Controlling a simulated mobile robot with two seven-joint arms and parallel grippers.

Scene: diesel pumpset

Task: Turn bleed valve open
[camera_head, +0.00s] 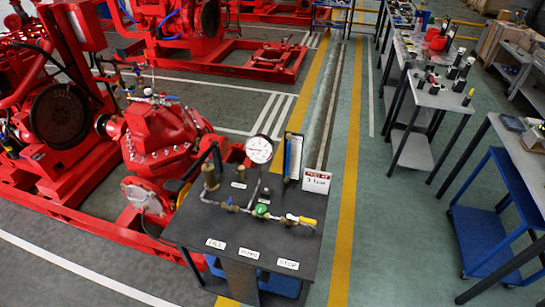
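A dark table (190,228) stands near the middle of the head view with a small pipe rig on it. A pipe with valves runs across the tabletop. It carries a green-handled valve (261,210) in the middle and a yellow-handled valve (303,221) at its right end. A brass fitting (210,177) stands upright at the left, and a round white gauge (259,149) rises behind. I cannot tell which valve is the bleed valve, nor whether any valve is open. Neither of my grippers is in view.
White labels, including one reading STOP (288,264), lie along the table's front. A sign (316,181) stands at its back right. A red pumpset (165,140) is close on the left. Grey benches (413,150) and a blue cart (478,240) stand right, beyond open floor.

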